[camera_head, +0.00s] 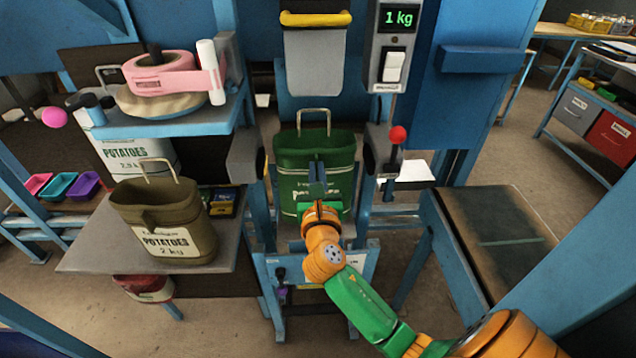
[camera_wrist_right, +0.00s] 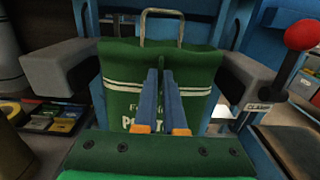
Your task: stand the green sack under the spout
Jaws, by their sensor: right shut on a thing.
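The green sack (camera_head: 312,150), with a wire handle on top, is upright below the grey spout (camera_head: 315,62) with its yellow bar. In the right wrist view the sack (camera_wrist_right: 206,68) fills the middle, with a white stripe and partly covered lettering. My right gripper (camera_head: 317,178) is shut on the front of the sack; its blue fingers (camera_wrist_right: 164,80) also show in the right wrist view. My arm hides the sack's lower front, so I cannot tell whether its base rests on the stand. My left gripper is not in view.
Grey clamp pads flank the sack at left (camera_head: 246,158) and right (camera_head: 380,150), with a red-knobbed lever (camera_head: 397,134). A scale display (camera_head: 398,18) reads 1 kg. An olive potato sack (camera_head: 165,215) stands on the left shelf. A dark-topped table (camera_head: 500,235) at right is clear.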

